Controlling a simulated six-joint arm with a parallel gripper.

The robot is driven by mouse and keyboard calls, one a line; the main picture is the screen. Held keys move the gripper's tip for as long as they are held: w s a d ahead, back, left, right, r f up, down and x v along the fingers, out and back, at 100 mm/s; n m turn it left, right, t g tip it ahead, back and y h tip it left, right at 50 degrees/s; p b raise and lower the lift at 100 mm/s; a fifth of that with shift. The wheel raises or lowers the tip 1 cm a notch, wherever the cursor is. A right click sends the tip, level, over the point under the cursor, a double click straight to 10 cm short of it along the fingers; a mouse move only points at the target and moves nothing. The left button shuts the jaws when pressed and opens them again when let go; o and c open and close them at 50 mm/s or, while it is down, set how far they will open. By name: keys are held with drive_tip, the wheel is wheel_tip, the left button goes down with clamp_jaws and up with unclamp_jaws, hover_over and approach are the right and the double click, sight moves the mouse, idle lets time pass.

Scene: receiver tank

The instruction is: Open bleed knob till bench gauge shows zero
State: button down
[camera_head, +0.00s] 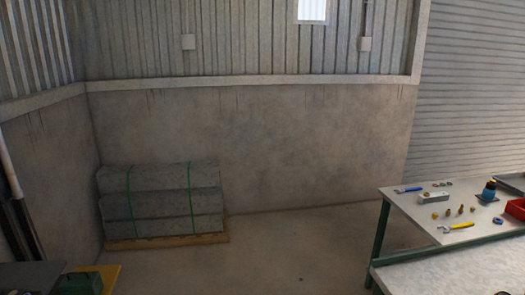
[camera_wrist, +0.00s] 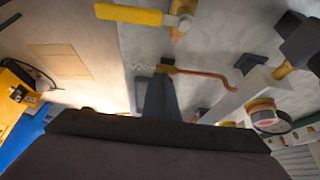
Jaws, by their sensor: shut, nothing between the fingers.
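My gripper (camera_wrist: 161,80) shows in the wrist view as a dark tapered shape above the broad dark wrist part, shut and empty. A small brass fitting (camera_wrist: 167,66) lies just beyond its tip in the picture; I cannot tell if they touch. A copper pipe (camera_wrist: 207,78) runs right from that fitting. A yellow lever handle (camera_wrist: 128,14) is at the top. I cannot single out the bleed knob for certain. No readable bench gauge dial shows in either view. The gripper is outside the head view.
In the head view, a workbench (camera_head: 415,212) at right holds wrenches, brass fittings and a red bin (camera_head: 516,208). Grey blocks (camera_head: 161,200) are stacked on a pallet by the wall. The floor between is clear. The wrist view shows a white bar (camera_wrist: 235,97) at right.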

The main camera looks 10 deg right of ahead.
wheel_tip(320, 180, up, 5)
drive_tip(key=shift+f+p, duration=0.1)
drive_tip(key=shift+p, duration=1.1)
drive_tip(key=shift+w+d+f+b, duration=0.1)
drive_tip(key=shift+w+f+b, duration=0.3)
drive_tip(key=shift+f, duration=0.6)
drive_tip(key=shift+w+d+f+b, duration=0.1)
drive_tip(key=shift+w+f+b, duration=0.3)
drive_tip(key=shift+f, duration=0.65)
drive_tip(key=shift+w+f+b, duration=0.3)
drive_tip(key=shift+w+f, duration=0.15)
drive_tip(key=shift+f, duration=0.55)
drive_tip(key=shift+s+d, duration=0.1)
drive_tip(key=shift+d, duration=0.05)
drive_tip(key=shift+s+r+b, duration=0.1)
drive_tip(key=shift+s+b, duration=0.4)
drive_tip(key=shift+s, duration=0.1)
